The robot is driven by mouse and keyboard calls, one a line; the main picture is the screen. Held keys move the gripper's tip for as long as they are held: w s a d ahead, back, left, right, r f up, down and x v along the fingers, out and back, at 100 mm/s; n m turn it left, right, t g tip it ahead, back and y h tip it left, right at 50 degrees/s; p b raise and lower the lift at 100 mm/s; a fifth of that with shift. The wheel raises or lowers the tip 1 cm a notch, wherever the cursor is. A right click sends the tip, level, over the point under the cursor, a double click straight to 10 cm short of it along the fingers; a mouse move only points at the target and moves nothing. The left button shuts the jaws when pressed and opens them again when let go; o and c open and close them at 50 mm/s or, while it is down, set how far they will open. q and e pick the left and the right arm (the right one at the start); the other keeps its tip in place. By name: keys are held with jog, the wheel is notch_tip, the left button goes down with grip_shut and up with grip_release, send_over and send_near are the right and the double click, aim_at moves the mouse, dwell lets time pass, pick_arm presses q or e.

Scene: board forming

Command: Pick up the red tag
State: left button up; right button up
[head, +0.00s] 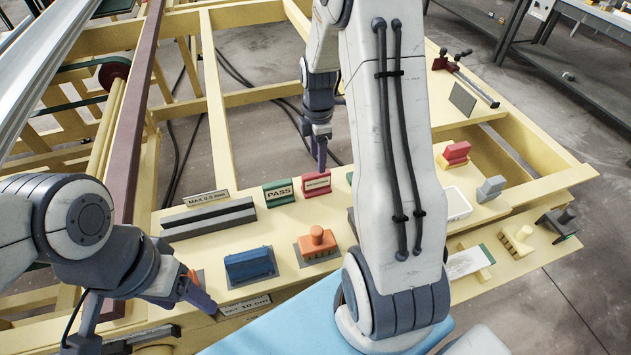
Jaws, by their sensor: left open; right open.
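The red tag (317,185) is a small upright red block with a pale label. It stands on the cream board, just right of a green block marked PASS (279,192). My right gripper (320,156) points down behind the red tag, apart from it in the picture; its jaws are open and seen edge-on, with nothing in them. My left gripper (199,294) is low at the left, near the board's front edge, open and away from the red tag. My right arm hides part of the board right of the tag.
A red-and-yellow block (456,154) and a grey block (491,189) stand further right. Open frame gaps lie behind the board.

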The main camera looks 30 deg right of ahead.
aim_at(316, 173)
jog(key=shift+a+f, duration=0.1)
jog(key=shift+f, duration=0.85)
jog(key=f, duration=0.1)
jog(key=f+p, duration=0.1)
jog(key=f, duration=0.1)
jog(key=f+p, duration=0.1)
jog(key=shift+s+a+f, duration=0.2)
jog(key=shift+a+f, duration=0.05)
jog(key=shift+f, duration=0.45)
grip_shut()
